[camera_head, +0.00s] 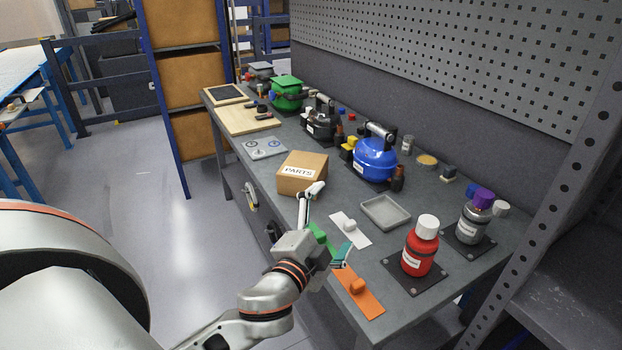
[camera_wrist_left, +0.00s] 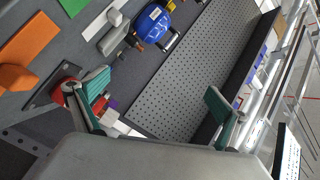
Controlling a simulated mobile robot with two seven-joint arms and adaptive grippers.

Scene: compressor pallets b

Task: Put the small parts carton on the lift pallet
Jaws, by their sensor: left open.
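The small parts carton (camera_head: 302,172) is a closed brown box with a white "PARTS" label, on the grey bench near its front edge. My left gripper (camera_head: 328,222) is open over the near part of the bench, in front of the carton in the head view; nothing shows between its fingers. In the left wrist view the spread teal-padded fingers (camera_wrist_left: 155,105) show, and I cannot make out the carton there. No surface is marked as the lift pallet; a flat pale wooden board (camera_head: 238,122) lies toward the bench's far end. My right gripper is not in view.
A blue compressor (camera_head: 375,160), a black one (camera_head: 321,122) and a green one (camera_head: 287,92) stand along the bench. A grey tray (camera_head: 386,212), red bottle (camera_head: 420,248), silver bottle (camera_head: 474,220) and orange plate (camera_head: 358,292) are near the gripper. A pegboard (camera_head: 470,60) backs the bench.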

